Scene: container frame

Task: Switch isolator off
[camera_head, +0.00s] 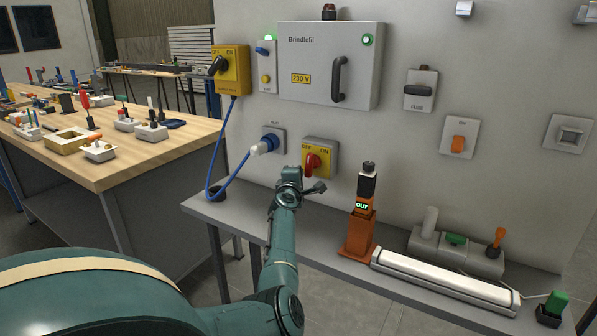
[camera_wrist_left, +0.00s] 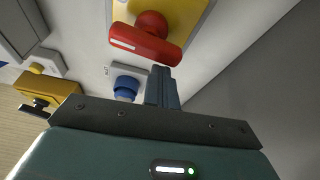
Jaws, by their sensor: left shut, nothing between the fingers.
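Two yellow switch boxes marked OFF and ON are on the grey panel. The lower isolator box (camera_head: 328,172) has a red rotary handle (camera_head: 313,163), which looks roughly upright in the head view. The handle also shows close up in the left wrist view (camera_wrist_left: 147,46). The upper box (camera_head: 236,86) has a black knob (camera_head: 217,66) tilted toward the OFF side. My left gripper (camera_head: 318,187) is just below the red handle, shut and empty. In the left wrist view its fingertips (camera_wrist_left: 162,72) are near one end of the handle; contact cannot be told. My right gripper is out of view.
A blue plug (camera_head: 267,144) with a looping cable (camera_head: 221,150) is left of the isolator. An orange stand (camera_head: 359,234) showing OUT is on the grey shelf (camera_head: 330,270), right of my arm. A cabinet (camera_head: 325,65) with a green lamp is above. A cluttered wooden workbench (camera_head: 130,165) stands left.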

